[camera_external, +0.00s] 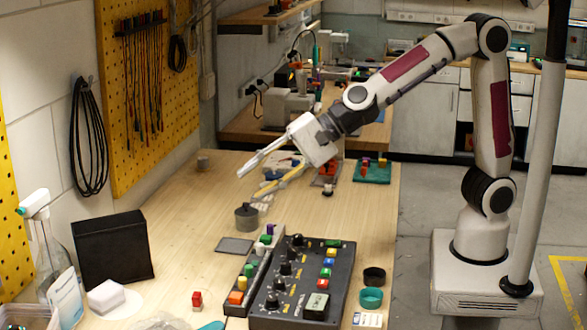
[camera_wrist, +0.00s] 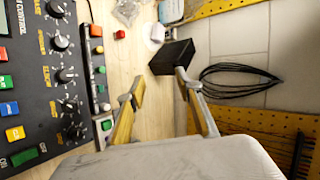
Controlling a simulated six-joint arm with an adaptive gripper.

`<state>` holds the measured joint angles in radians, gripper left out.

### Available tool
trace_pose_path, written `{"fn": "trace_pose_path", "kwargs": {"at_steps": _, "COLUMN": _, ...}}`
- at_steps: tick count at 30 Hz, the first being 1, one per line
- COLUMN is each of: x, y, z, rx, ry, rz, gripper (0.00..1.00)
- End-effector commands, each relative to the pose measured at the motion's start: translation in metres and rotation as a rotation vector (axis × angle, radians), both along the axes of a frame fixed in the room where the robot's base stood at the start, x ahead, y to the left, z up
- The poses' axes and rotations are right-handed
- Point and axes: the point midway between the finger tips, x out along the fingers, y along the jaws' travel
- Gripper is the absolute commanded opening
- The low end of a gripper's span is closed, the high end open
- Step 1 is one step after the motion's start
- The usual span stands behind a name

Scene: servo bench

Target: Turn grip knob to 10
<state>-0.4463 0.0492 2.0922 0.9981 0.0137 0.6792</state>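A black control panel (camera_external: 335,262) lies on the wooden bench with a column of several black knobs (camera_external: 286,268) beside coloured buttons. The panel also shows at the left of the wrist view (camera_wrist: 30,70), with its knobs (camera_wrist: 66,76) along its right side. Their labels are too small to read surely, so I cannot tell which is the grip knob or its setting. My gripper (camera_external: 248,186) is open and empty, above the bench beyond the panel's far end. In the wrist view its fingers (camera_wrist: 156,88) are spread over bare wood, to the right of the panel.
A narrow strip of coloured buttons (camera_external: 253,272) lies along the panel's left side. A grey cylinder (camera_external: 246,217) stands near my gripper. A red button block (camera_external: 197,300), black box (camera_external: 112,250) and spray bottle (camera_external: 50,245) are left. Teal and black rings (camera_external: 371,297) lie right.

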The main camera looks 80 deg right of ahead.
Motion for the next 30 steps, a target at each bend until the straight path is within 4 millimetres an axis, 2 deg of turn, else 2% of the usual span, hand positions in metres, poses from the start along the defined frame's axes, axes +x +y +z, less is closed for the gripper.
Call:
{"fn": "trace_pose_path", "kwargs": {"at_steps": 15, "x": 0.012, "y": -0.015, "z": 0.007, "rx": 0.115, "ry": 0.016, "rz": -0.153, "gripper": 0.35}}
{"fn": "trace_pose_path", "kwargs": {"at_steps": 30, "x": 0.012, "y": -0.016, "z": 0.007, "rx": 0.121, "ry": 0.017, "rz": -0.161, "gripper": 0.35}}
